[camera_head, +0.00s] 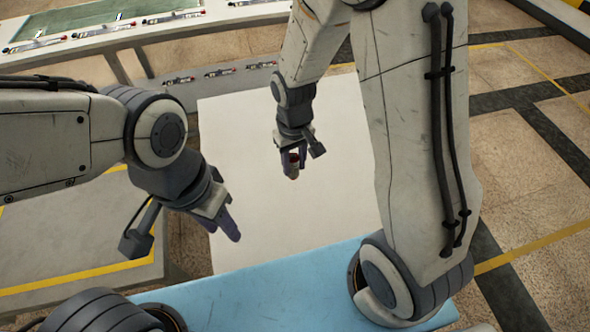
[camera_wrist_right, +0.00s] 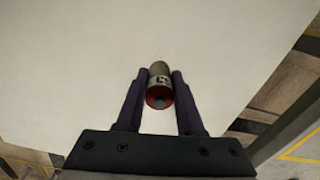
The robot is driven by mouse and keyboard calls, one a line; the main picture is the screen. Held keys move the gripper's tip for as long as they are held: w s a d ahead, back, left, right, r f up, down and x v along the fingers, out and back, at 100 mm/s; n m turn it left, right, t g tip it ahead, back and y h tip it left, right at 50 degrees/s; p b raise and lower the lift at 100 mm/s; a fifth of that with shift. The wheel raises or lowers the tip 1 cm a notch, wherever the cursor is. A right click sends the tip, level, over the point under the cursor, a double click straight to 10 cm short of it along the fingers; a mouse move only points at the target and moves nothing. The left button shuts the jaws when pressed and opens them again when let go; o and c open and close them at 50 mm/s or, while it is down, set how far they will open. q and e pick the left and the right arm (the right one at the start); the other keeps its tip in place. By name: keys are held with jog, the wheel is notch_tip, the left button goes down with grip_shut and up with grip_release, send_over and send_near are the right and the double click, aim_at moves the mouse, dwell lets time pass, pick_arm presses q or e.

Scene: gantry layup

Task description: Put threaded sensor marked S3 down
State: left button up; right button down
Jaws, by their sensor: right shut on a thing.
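A small threaded sensor (camera_wrist_right: 160,80) with a grey metal body, a dark marking and a red end shows in the right wrist view. The marking is too small to read for sure. My right gripper (camera_wrist_right: 158,88) is shut on it, one purple finger on each side. In the head view the right gripper (camera_head: 292,165) is over the white tabletop (camera_head: 250,140), with the sensor (camera_head: 293,172) between its fingers. I cannot tell whether the sensor touches the surface. My left gripper (camera_head: 230,225) is near the white surface's left edge; its fingers overlap, so its opening is unclear.
The white surface around the sensor is bare. A blue surface (camera_head: 260,290) lies along its near edge. A grey bench (camera_head: 60,240) with a yellow stripe stands at left. Several small sensor-like parts (camera_head: 180,80) lie on benches at the back left.

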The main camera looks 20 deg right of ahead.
aim_at(295, 173)
jog(key=shift+w+d+f, duration=0.15)
jog(key=shift+w+f, duration=0.1)
jog(key=shift+w, duration=0.05)
jog(key=shift+f, duration=2)
jog(key=shift+f+b, duration=0.1)
jog(key=shift+b, duration=0.2)
jog(key=shift+f, duration=0.15)
jog(key=c, duration=0.5)
grip_release()
jog(key=shift+c, duration=0.2)
